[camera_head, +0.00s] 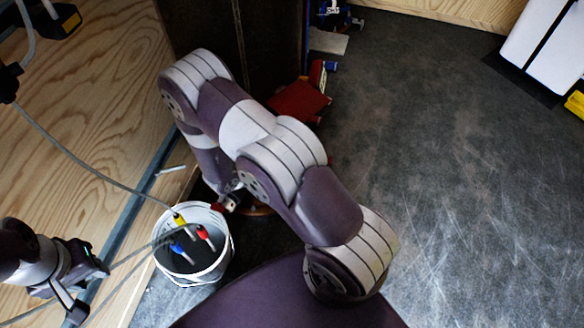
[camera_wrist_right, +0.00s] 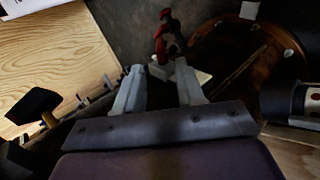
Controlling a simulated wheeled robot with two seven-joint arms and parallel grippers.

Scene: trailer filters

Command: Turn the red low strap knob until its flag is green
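In the right wrist view a red, dark-shaded knob-like part (camera_wrist_right: 168,35) stands just beyond my right gripper (camera_wrist_right: 157,72). The fingers are apart, with the red part ahead of their tips; I cannot tell whether they touch it. A small cream plate (camera_wrist_right: 203,77) shows by the right finger. No green flag can be made out. In the head view my right arm hides most of this spot; a small red and white piece (camera_head: 230,203) shows near its wrist. My left gripper (camera_head: 88,288) is open at the lower left, beside grey cables.
A white bucket (camera_head: 228,255) holds red, yellow and blue-tipped cable ends. A brown round object (camera_wrist_right: 235,45) lies right of the red part. A red box-like item (camera_head: 300,100) stands behind my right arm.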

